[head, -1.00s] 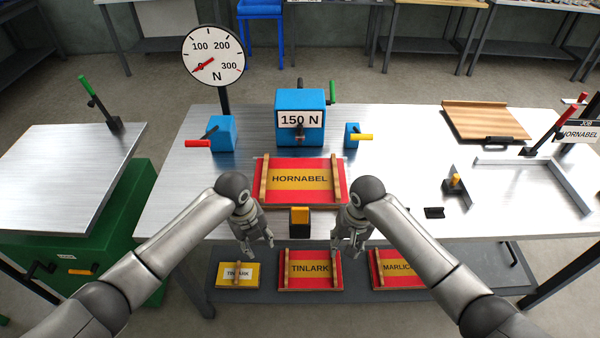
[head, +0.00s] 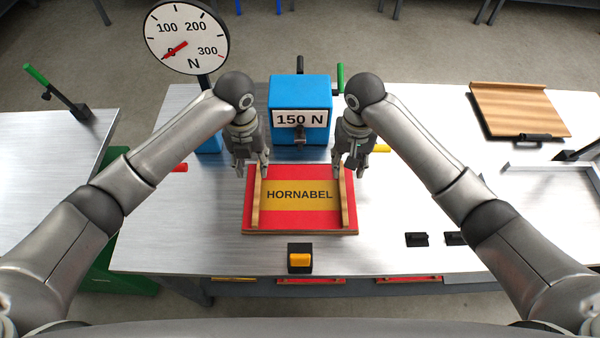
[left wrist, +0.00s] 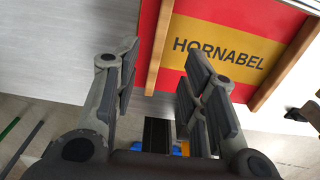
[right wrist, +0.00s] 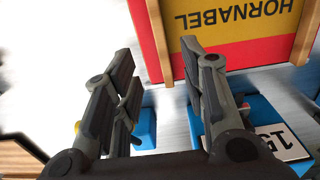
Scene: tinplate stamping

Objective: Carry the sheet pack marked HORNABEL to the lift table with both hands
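The HORNABEL sheet pack (head: 300,213) lies flat on the metal workbench, red with a yellow label and a wooden batten along its left and right sides. It also shows in the left wrist view (left wrist: 197,82) and the right wrist view (right wrist: 240,62). My left gripper (head: 252,172) is open and empty over the far end of the left batten. My right gripper (head: 348,165) is open and empty over the far end of the right batten. Whether either touches the wood I cannot tell. The lift table (head: 50,160), with a metal top and green body, stands at the left, partly cut off.
A blue box marked 150 N (head: 300,92) stands close behind the pack. A dial gauge (head: 187,38) stands behind left. A small block with a yellow top (head: 300,259) sits in front of the pack. A wooden board (head: 525,115) lies at the back right. A gap separates bench and lift table.

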